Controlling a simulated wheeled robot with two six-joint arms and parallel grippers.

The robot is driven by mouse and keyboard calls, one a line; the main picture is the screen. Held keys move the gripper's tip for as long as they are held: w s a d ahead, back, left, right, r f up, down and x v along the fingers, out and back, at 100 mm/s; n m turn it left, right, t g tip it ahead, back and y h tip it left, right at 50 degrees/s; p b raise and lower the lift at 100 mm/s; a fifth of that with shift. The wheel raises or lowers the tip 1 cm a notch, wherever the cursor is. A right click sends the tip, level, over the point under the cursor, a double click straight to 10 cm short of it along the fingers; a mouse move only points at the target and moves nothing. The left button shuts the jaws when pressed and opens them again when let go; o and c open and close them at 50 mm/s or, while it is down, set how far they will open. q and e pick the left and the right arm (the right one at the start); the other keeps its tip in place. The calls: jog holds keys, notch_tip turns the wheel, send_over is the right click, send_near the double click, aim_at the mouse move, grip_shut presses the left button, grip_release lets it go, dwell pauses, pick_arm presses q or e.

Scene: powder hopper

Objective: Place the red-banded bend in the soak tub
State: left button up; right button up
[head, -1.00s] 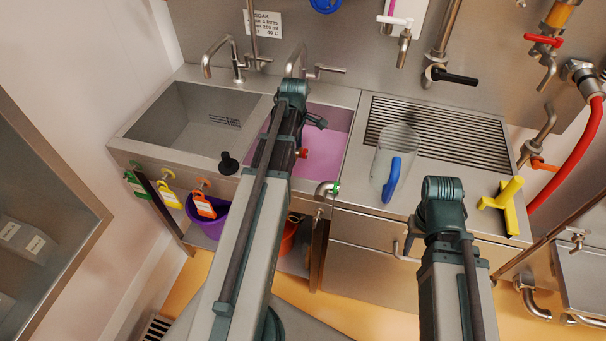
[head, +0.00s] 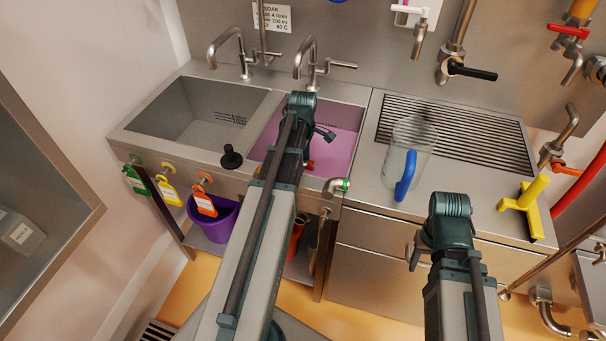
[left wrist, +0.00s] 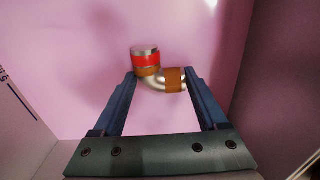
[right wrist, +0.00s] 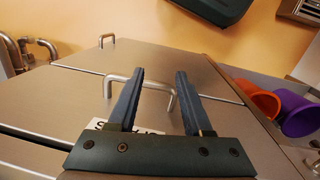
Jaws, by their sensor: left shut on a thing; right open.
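The red-banded bend (left wrist: 146,57) is a metal elbow with a red band at one end and brown-orange collars. My left gripper (left wrist: 160,80) is shut on it, with the bend between its fingertips. In the head view a small red part of the bend (head: 309,165) shows beside my left arm, which hides most of it. The soak tub (head: 346,120) is the right basin, with pink inside. Pink fills most of the left wrist view behind the bend; contact with the tub cannot be told. My right gripper (right wrist: 158,80) is open and empty, facing a drawer front.
A green-banded bend (head: 337,187) sits at the tub's front edge. A grey basin (head: 190,115) lies left, with a black plunger-like knob (head: 231,157) before it. A clear jug (head: 408,150) with a blue handle and a yellow tool (head: 525,200) stand on the right counter.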

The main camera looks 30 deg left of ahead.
pick_arm(q)
jog(key=shift+f+b, duration=1.8)
jog(key=shift+b, duration=0.05)
jog(key=shift+f, duration=0.1)
jog(key=shift+f, duration=0.15)
jog(key=o, duration=1.6)
jog(key=shift+r, duration=0.25)
notch_tip(320, 180, up, 12)
jog(key=p, duration=1.2)
